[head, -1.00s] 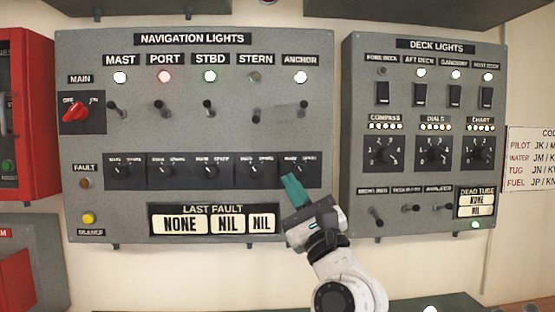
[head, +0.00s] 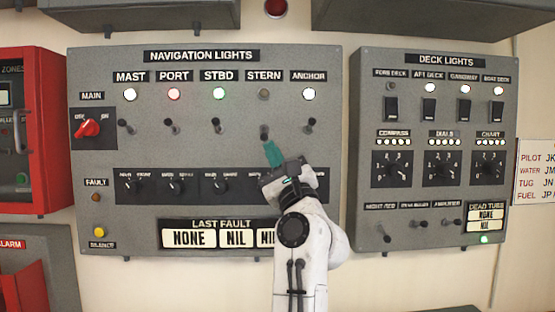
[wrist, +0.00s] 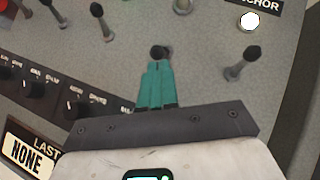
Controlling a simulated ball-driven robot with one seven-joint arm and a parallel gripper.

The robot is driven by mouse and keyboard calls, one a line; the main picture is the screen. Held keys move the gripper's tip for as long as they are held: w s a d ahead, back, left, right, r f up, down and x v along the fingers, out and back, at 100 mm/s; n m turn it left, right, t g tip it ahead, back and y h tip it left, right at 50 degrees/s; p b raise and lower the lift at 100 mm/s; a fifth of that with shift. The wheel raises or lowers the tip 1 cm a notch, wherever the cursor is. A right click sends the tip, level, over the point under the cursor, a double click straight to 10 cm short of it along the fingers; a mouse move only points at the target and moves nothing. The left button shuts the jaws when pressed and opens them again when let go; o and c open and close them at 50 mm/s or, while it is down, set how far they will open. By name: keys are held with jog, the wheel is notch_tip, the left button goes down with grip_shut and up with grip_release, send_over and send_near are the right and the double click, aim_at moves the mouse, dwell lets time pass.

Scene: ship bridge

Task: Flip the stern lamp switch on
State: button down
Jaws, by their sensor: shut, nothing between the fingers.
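The stern lamp switch (head: 264,133) is a small black-tipped toggle under the STERN label (head: 264,76) on the grey navigation lights panel (head: 210,135). Its lever points down, while the neighbouring toggles point up. The stern lamp (head: 264,94) above it is dark. My gripper (head: 272,152), with teal fingers, is shut and empty just below the switch. In the wrist view the switch tip (wrist: 158,52) shows right at the ends of the shut fingers (wrist: 157,75). I cannot tell whether they touch.
The anchor switch (head: 310,125) stands close to the right and the starboard switch (head: 219,125) to the left. A row of rotary knobs (head: 174,187) lies below, partly hidden by my arm. The deck lights panel (head: 436,150) is further right.

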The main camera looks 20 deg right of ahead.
jog(key=shift+r+p, duration=0.15)
jog(key=shift+p, duration=0.15)
jog(key=shift+s+r+g+h+p, duration=0.15)
jog(key=shift+g+h+p, duration=0.15)
jog(key=shift+p, duration=0.4)
